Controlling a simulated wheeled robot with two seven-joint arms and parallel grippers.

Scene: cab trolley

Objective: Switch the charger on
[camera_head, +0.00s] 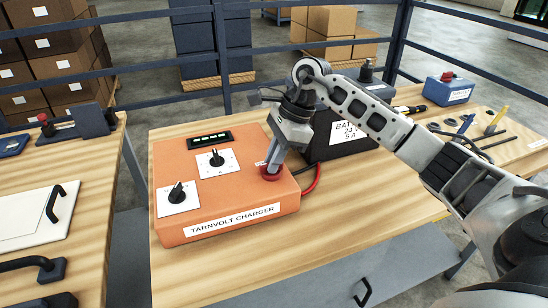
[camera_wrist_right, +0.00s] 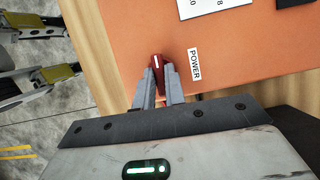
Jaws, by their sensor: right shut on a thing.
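The orange charger (camera_head: 235,212), labelled TARNVOLT CHARGER, sits on the wooden bench. Its red power switch (camera_head: 267,176) is at the right of its top, and shows in the right wrist view (camera_wrist_right: 157,61) beside a POWER label (camera_wrist_right: 195,64). My right gripper (camera_head: 273,167) reaches down to the switch, its fingers shut on it, one on each side. The fingers hide part of the switch, and its on or off position cannot be told. A dark display (camera_head: 209,140) on the charger shows light green segments. My left gripper is not in view.
Two black knobs on white plates, an upper one (camera_head: 216,160) and a lower one (camera_head: 178,195), stand left of the switch. A black battery (camera_head: 325,137) with red and black cables is behind my right arm. The bench front (camera_head: 350,240) is clear.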

